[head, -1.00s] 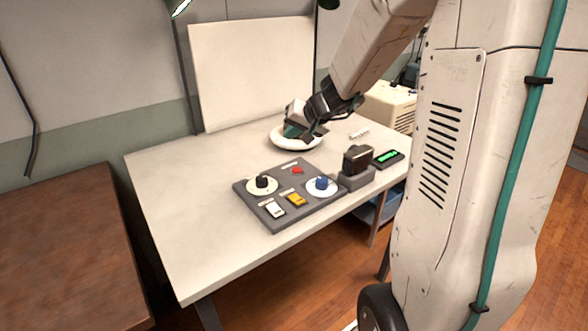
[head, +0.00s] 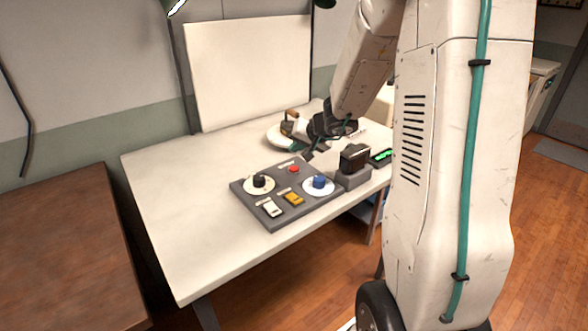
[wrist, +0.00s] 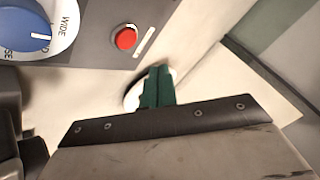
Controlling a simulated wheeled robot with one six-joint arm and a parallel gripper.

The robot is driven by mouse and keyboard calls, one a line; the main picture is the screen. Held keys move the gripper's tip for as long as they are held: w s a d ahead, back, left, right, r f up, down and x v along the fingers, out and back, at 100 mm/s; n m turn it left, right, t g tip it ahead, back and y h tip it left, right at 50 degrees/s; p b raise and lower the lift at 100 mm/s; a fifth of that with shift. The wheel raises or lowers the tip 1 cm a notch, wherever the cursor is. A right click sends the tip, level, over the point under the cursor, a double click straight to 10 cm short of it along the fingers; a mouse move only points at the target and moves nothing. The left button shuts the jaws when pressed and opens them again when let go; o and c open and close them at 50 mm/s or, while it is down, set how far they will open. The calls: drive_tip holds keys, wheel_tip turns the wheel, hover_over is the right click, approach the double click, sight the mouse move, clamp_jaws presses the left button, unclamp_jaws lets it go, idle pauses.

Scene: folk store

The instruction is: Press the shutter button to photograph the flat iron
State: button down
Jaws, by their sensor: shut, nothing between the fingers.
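The flat iron (head: 289,127), with a brown handle, stands on a round white plate (head: 273,136) at the back of the table, partly hidden by my arm. A dark grey control panel (head: 247,199) lies in front of it, with a small red button (head: 294,169) at its back edge. The red button also shows in the wrist view (wrist: 126,38), apart from and to the left of my fingertips. My gripper (head: 308,155) is shut and empty above the table, just behind the panel. Its teal fingers (wrist: 158,72) are together in the wrist view.
The panel also carries a black knob (head: 259,180), a blue knob (head: 319,181), a white switch (head: 271,208) and a yellow switch (head: 294,198). A black camera-like block (head: 354,157) on a grey stand and a green-lit display (head: 382,156) are to the right. A white backdrop board (head: 250,72) stands behind.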

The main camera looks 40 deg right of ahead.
sight(296, 170)
drive_tip(key=shift+f, duration=2.15)
idle(0.4)
drive_tip(key=shift+f, duration=0.4)
drive_tip(key=shift+f, duration=0.45)
idle(0.4)
drive_tip(key=shift+r, duration=0.9)
drive_tip(key=shift+r, duration=2.5)
